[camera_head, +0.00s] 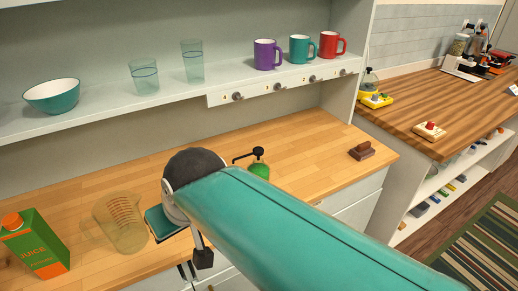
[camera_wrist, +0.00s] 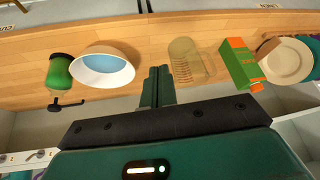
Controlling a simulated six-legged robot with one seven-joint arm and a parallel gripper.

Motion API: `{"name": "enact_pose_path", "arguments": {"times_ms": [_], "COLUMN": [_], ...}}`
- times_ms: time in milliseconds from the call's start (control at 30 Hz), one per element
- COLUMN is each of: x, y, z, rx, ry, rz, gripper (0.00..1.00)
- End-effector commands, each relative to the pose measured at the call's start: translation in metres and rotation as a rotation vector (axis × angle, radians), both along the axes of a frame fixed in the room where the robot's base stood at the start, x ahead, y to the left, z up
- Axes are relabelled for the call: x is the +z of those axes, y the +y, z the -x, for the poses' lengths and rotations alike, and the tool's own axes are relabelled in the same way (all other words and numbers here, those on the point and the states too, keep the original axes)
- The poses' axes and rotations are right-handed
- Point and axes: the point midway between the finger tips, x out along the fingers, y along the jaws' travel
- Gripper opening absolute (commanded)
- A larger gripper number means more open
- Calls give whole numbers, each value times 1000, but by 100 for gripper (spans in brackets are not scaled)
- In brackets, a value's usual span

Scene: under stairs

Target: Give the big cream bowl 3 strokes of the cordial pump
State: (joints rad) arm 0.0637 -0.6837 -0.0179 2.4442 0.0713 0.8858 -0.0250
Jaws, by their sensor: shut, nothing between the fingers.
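The cordial pump is a green bottle with a black top and a side spout. It stands on the wooden counter in the head view (camera_head: 260,171), partly behind my arm, and at the left of the wrist view (camera_wrist: 58,74). Beside it in the wrist view is a big bowl (camera_wrist: 103,82) with a pale cream wall and light blue inside; I cannot tell whether that is liquid. My arm hides the bowl in the head view. My gripper (camera_wrist: 157,72) is shut and empty, to the right of the bowl and left of the jug in the wrist view.
A clear measuring jug (camera_head: 122,225) and a juice carton (camera_head: 36,245) stand on the counter's left. A brown block-like object (camera_head: 362,150) lies at its right end. Above, a shelf (camera_head: 120,107) holds a teal bowl (camera_head: 53,96), glasses and mugs. A plate (camera_wrist: 285,60) shows beyond the carton.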

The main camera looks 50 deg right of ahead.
Motion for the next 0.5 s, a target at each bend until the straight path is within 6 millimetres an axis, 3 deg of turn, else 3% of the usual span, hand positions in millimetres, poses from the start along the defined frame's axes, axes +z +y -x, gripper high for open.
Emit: {"name": "enact_pose_path", "arguments": {"times_ms": [167,300,500], "x": [22,37,50], "y": [-55,-120,-220], "z": [-51,-85,-110], "rx": [-185,-342,-546], "ry": [-37,-95,-194], "rz": [-142,-239,-324], "gripper": [0,0,0]}}
